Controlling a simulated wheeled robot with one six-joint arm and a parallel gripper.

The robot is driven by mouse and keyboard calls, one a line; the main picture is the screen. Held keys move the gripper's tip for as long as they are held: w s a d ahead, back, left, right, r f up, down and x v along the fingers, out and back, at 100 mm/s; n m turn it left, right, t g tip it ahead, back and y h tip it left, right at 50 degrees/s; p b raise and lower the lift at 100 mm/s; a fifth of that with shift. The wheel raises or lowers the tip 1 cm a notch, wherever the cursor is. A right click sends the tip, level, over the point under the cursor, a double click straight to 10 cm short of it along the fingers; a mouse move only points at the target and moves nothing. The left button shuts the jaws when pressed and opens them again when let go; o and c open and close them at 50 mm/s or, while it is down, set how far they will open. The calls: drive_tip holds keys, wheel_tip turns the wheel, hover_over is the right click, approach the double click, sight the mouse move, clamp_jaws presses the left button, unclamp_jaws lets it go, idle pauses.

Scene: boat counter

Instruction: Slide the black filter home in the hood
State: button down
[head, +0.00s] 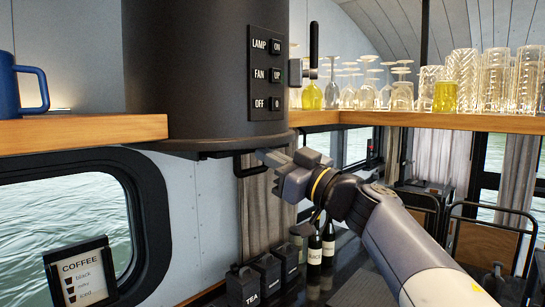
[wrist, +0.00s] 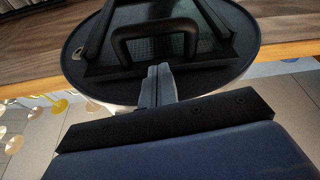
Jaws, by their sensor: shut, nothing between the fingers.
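The hood (head: 195,70) is a dark grey cylinder in the head view; its round underside rim (wrist: 247,55) fills the top of the wrist view. The black filter (wrist: 205,62) lies in the underside, with a mesh panel and a U-shaped handle (wrist: 155,28). In the head view the handle (head: 238,168) hangs just below the hood's bottom. My gripper (head: 264,157) is at the hood's lower right edge, next to the handle. In the wrist view its fingers (wrist: 155,70) are shut and empty, with tips at the filter's near edge; whether they touch is unclear. How far the filter sits in is unclear.
A wooden shelf (head: 420,119) with several glasses runs right of the hood; another shelf part (head: 80,133) holds a blue mug (head: 22,84) at left. Black canisters (head: 265,275) and bottles (head: 314,250) stand below my gripper. Buttons (head: 267,75) are on the hood's front.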

drive_tip(key=shift+w+a+p, duration=0.2)
drive_tip(key=shift+w+a, duration=0.4)
drive_tip(key=shift+a, duration=0.15)
drive_tip(key=shift+w+a+p, duration=0.2)
drive_tip(key=shift+w+a, duration=0.35)
drive_tip(key=shift+a, duration=0.2)
idle(0.3)
drive_tip(key=b+v, duration=0.3)
drive_tip(key=v, duration=1)
drive_tip(key=shift+s+d+r, duration=0.3)
drive_tip(key=shift+a, duration=0.1)
drive_tip(key=shift+f+p+x, duration=0.15)
drive_tip(key=shift+p+x, duration=0.6)
drive_tip(key=shift+x, duration=2.55)
drive_tip(key=shift+f+p+x, duration=0.2)
drive_tip(key=shift+p+x, duration=0.55)
drive_tip(key=shift+x, duration=2.6)
drive_tip(key=shift+w, duration=0.1)
